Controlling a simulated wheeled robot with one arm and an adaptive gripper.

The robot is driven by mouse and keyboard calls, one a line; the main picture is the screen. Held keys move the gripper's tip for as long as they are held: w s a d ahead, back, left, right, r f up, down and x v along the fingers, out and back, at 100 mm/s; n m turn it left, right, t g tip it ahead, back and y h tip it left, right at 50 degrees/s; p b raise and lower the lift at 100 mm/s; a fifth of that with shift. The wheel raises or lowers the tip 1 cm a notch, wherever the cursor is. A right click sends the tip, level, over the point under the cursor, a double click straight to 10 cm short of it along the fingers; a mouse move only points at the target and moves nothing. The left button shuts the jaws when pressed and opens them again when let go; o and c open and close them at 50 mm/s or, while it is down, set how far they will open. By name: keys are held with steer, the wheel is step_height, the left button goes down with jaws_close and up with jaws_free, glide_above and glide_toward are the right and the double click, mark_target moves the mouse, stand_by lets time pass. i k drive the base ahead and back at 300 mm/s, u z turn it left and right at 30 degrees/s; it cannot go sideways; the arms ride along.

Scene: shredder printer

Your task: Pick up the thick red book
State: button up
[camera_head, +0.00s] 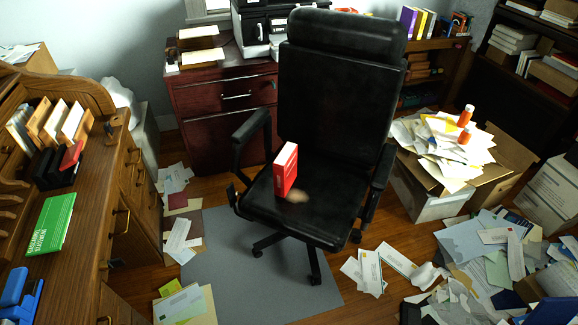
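The thick red book (286,172) stands upright on the seat of a black office chair (325,205), toward the seat's left side. Its red cover and spine face the camera, and its top edge shows pale. Nothing touches it but the seat. A small blurred tan spot (298,196) lies on the seat just right of the book's base; I cannot tell what it is. My gripper is not in this view.
A wooden desk (92,215) with a green book (50,224) fills the left side. A dark red cabinet (220,97) stands behind the chair. An overfull paper box (425,200) is at right. Papers litter the floor; the grey mat (235,275) in front is mostly clear.

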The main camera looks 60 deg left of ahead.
mark_target(284, 165)
steer(key=u, duration=2.25)
steer(key=k, duration=0.25)
steer(key=u, duration=0.75)
steer(key=i, duration=1.2)
steer(key=u, duration=0.65)
